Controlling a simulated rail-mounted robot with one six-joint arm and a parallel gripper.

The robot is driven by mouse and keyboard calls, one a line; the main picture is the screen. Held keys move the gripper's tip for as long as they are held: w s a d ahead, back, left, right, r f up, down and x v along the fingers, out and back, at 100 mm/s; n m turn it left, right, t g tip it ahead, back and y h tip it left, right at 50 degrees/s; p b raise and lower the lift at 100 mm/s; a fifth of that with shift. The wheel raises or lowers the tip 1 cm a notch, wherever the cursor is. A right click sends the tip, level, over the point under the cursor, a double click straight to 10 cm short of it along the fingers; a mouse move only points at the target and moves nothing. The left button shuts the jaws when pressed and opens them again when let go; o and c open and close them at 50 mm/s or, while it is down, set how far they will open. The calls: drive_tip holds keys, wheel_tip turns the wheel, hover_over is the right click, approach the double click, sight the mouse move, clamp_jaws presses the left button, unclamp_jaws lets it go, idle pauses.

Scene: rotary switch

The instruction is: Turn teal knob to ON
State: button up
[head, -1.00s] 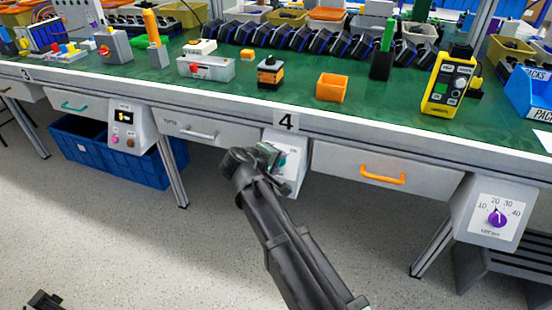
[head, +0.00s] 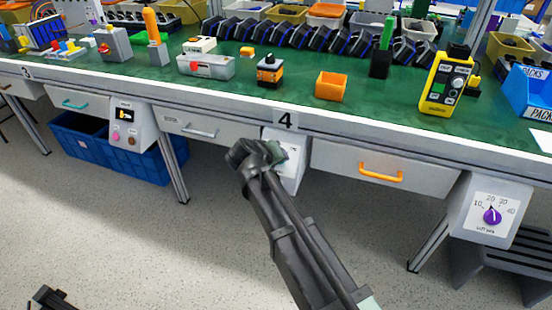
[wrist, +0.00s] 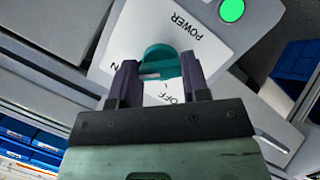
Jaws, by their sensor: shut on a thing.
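The teal knob (wrist: 160,60) sits on a white switch panel (wrist: 200,25) marked POWER in the wrist view. My gripper (wrist: 158,66) is shut on the knob, with one dark finger on each side of it. OFF shows just below the knob, partly covered, and an N shows left of the left finger. The knob's exact pointer direction is not clear. In the head view, my gripper (head: 272,154) is at the front of the panel (head: 291,172) under the number 4, and covers most of its face and the knob.
A green lamp (wrist: 232,10) is on the panel near POWER. A drawer with an orange handle (head: 382,176) is to the right, and a grey-handled drawer (head: 200,132) is to the left. A purple dial (head: 492,215) is farther right.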

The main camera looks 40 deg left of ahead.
drive_tip(key=o, duration=0.9)
drive_tip(key=p+v, duration=0.7)
drive_tip(key=v, duration=0.3)
drive_tip(key=shift+s+r, duration=0.25)
drive_tip(key=shift+s, duration=0.05)
